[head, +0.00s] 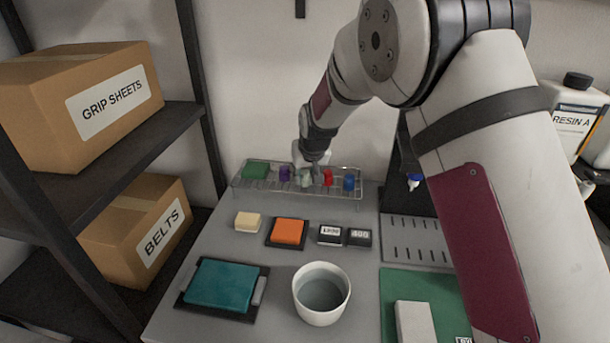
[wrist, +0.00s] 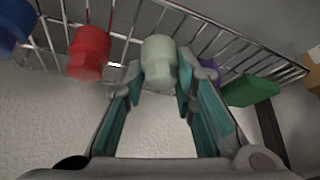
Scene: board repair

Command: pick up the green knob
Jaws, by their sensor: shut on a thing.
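The green knob (head: 306,180) is pale green and sits at the wire rack (head: 345,204) at the back of the table, between a purple knob (head: 285,173) and a red knob (head: 327,178). My gripper (head: 311,167) reaches down over it from behind the rack. In the wrist view the pale green knob (wrist: 159,58) is between the two teal-padded fingers of my gripper (wrist: 161,78), which are shut on its sides. I cannot tell whether the knob still touches the rack.
A blue knob (head: 349,183) and a dark green block (head: 256,170) are also on the rack. The red knob (wrist: 88,55) is close beside my fingers. In front are an orange block (head: 288,231), a white cup (head: 321,293) and a teal pad (head: 221,285). Shelves stand left.

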